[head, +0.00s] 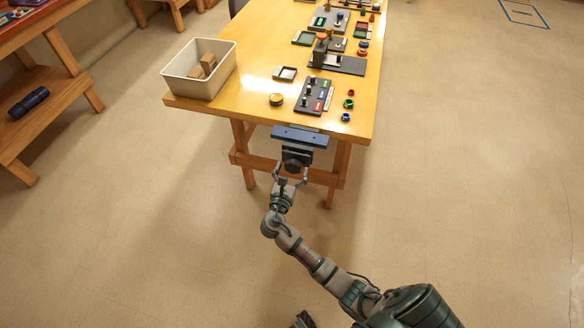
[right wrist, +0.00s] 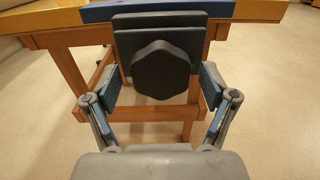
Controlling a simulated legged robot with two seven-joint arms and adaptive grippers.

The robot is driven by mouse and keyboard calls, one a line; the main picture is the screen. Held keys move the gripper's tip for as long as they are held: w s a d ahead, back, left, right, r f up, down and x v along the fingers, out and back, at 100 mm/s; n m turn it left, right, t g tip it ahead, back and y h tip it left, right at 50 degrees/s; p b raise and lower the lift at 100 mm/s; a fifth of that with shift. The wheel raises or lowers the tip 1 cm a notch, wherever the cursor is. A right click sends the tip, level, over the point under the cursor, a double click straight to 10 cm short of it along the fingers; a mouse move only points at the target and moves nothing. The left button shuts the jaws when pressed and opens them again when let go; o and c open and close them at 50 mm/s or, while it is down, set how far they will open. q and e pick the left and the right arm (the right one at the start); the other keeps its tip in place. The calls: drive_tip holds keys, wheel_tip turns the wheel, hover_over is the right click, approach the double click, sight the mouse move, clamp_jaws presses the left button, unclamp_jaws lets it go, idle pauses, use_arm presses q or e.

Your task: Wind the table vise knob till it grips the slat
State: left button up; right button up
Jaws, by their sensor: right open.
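The table vise is mounted at the near edge of the wooden table. Its dark, lobed knob (right wrist: 161,70) faces my right wrist camera, in front of grey jaw plates (right wrist: 130,38). A blue bar (head: 300,137) lies across the top of the vise and also shows in the right wrist view (right wrist: 100,13); I cannot tell whether it is the slat or part of the vise. My right gripper (head: 291,176) is open, with one finger on each side of the knob in the right wrist view (right wrist: 161,84). Gaps show between fingers and knob.
The table (head: 240,104) carries a white bin (head: 185,84) with wooden blocks at its left corner. The floor around is clear.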

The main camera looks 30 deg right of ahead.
use_arm(q)
drive_tip(key=shift+w+r+t, duration=0.1)
drive_tip(key=shift+w+t, duration=0.2)
drive_tip(key=shift+w, duration=0.05)
use_arm(e)
drive_tip(key=shift+w+d+r, duration=0.1)
drive_tip(key=shift+w+d, duration=0.15)
drive_tip(key=shift+w, duration=0.1)
use_arm(q)
drive_tip(key=shift+d, duration=0.1)
use_arm(e)
drive_tip(key=shift+d, duration=0.15)
drive_tip(key=shift+d, duration=0.15)
drive_tip(key=c, duration=1.2)
drive_tip(key=shift+o, duration=0.2)
